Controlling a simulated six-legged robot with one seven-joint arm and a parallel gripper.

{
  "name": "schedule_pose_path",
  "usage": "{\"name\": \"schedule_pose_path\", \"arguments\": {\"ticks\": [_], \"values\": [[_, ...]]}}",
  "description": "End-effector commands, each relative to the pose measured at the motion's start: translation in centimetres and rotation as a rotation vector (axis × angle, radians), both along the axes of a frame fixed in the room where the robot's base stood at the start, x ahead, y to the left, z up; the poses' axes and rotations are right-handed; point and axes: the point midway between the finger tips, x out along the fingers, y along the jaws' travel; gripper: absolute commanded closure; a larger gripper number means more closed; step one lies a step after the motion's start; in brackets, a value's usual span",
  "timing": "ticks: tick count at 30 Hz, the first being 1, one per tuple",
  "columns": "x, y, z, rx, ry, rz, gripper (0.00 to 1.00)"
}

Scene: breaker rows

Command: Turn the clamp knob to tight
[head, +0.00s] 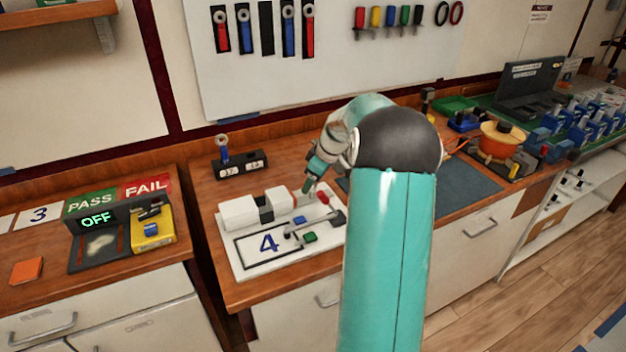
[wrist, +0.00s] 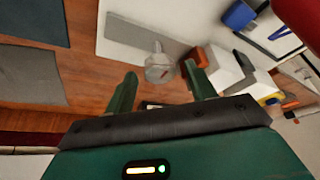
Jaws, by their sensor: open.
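In the wrist view a round grey knob (wrist: 159,69) with a red mark and a pale stub is seen between my fingertips. I cannot tell whether it is the clamp knob or how far it lies beyond the fingers. My gripper (wrist: 163,78) is open with nothing held. In the head view my gripper (head: 309,187) points down over the back right of the white fixture plate (head: 245,268), which is marked 4. White blocks (head: 240,212) with a dark gap stand on it; they also show in the wrist view (wrist: 227,72). The knob is not clear in the head view.
A red part (head: 323,198) is close to my gripper. A black box (head: 240,165) with a blue-handled item stands behind the plate. An orange pot (head: 502,138) is to the right. The dark mat (head: 470,180) looks clear. A yellow device (head: 152,230) is on the left bench.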

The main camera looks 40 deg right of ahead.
Motion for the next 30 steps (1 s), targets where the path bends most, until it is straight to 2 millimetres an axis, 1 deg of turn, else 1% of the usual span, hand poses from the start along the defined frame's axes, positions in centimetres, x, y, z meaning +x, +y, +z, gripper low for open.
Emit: {"name": "schedule_pose_path", "arguments": {"ticks": [3,10,20,26,30], "values": [[-0.01,0.00,0.03,0.000,0.000,0.000,0.45],[-0.03,0.00,0.06,0.000,0.000,0.000,0.89],[-0.03,0.07,0.11,-0.001,0.000,-0.030,0.89],[-0.08,0.14,0.13,-0.002,0.000,-0.120,0.89],[-0.08,0.24,0.15,-0.002,-0.001,-0.220,0.89]]}}
